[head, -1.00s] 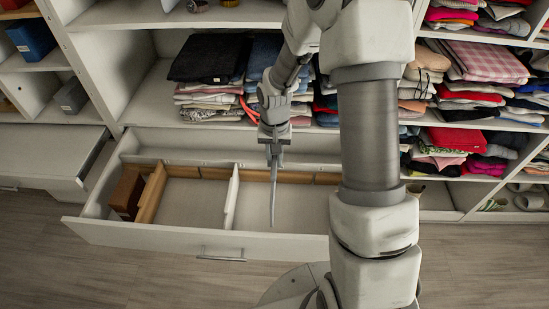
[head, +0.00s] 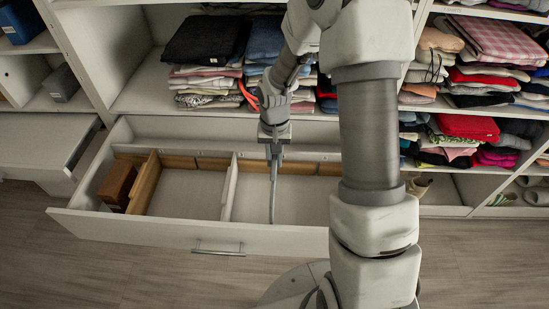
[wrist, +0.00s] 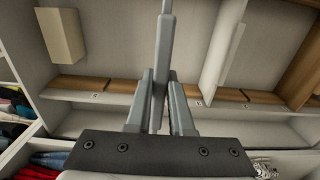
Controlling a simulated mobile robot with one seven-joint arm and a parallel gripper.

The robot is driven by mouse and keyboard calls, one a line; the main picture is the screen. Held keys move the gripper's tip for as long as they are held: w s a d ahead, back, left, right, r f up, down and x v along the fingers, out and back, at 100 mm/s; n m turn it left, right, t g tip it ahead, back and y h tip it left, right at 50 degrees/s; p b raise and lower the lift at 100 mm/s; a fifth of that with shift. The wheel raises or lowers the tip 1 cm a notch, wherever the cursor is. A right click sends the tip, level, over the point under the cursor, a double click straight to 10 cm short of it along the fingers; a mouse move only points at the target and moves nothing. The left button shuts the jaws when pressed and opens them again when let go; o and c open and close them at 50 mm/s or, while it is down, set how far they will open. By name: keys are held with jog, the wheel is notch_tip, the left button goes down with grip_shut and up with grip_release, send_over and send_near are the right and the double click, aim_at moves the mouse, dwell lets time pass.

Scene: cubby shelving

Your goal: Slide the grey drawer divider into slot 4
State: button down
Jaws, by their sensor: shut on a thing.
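My gripper (head: 274,155) is shut on the upper edge of the thin grey divider (head: 273,196) and points down over the open drawer (head: 150,229). In the wrist view the divider (wrist: 162,45) stands out beyond the fingers (wrist: 160,95). It is upright and runs front to back, right of a white divider (head: 230,190) and roughly parallel to it. Wooden strips (head: 213,163) line the drawer's back, with small marks above them. I cannot read the slot numbers or tell whether the divider's lower edge touches the drawer floor.
A wooden divider (head: 144,184) and a brown box (head: 117,185) stand at the drawer's left. A beige block (wrist: 61,35) shows in the wrist view. Folded clothes (head: 206,50) fill the shelf behind. My arm hides the drawer's right end.

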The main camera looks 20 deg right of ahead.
jog(key=shift+f, duration=0.1)
jog(key=shift+f+b, duration=2.25)
jog(key=shift+f, duration=0.55)
notch_tip(320, 180, down, 8)
jog(key=b, duration=0.6)
dwell(2.0)
jog(key=c, duration=0.7)
grip_release()
notch_tip(320, 180, up, 17)
jog(key=p, duration=0.4)
jog(key=shift+r+p, duration=0.2)
jog(key=shift+p, duration=0.2)
